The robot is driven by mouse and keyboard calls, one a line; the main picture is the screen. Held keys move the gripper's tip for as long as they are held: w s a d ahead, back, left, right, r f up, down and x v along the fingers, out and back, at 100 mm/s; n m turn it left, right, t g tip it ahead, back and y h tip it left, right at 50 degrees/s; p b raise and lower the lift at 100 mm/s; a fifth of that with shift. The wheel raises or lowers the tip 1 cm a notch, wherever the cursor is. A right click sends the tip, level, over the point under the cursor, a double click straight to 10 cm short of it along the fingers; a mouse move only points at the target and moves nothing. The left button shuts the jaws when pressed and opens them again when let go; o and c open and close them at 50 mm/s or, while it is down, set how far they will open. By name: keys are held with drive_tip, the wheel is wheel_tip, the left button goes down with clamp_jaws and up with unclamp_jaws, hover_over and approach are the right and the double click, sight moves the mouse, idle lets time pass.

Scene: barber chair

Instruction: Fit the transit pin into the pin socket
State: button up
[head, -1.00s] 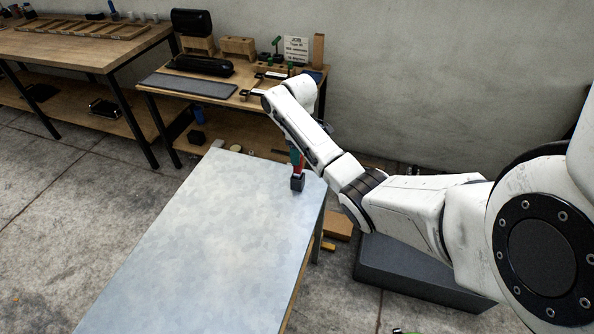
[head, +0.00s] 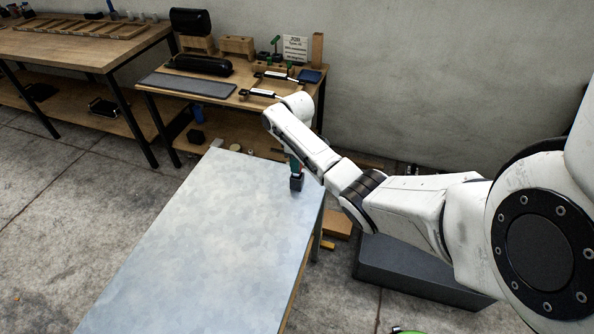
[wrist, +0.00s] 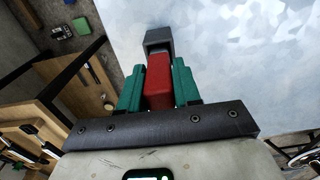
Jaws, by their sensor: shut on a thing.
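My gripper (head: 294,164) is over the far right corner of the pale table. Its green fingers are shut on a red block-like piece, which I take to be the transit pin (wrist: 159,82). A dark grey block, apparently the pin socket (head: 296,184), is at the lower end of the red piece. It also shows in the wrist view (wrist: 158,40), just beyond the fingertips. The red piece meets or overlaps the grey block in view. Any pin shaft is hidden, and I cannot tell how deep it sits.
The pale table (head: 200,230) is otherwise bare. A wooden workbench (head: 245,92) with cases, blocks and clamps stands behind it. A dark grey box (head: 415,270) and a wooden block (head: 336,224) are on the floor to the right.

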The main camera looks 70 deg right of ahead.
clamp_jaws()
drive_tip(key=shift+r, duration=0.15)
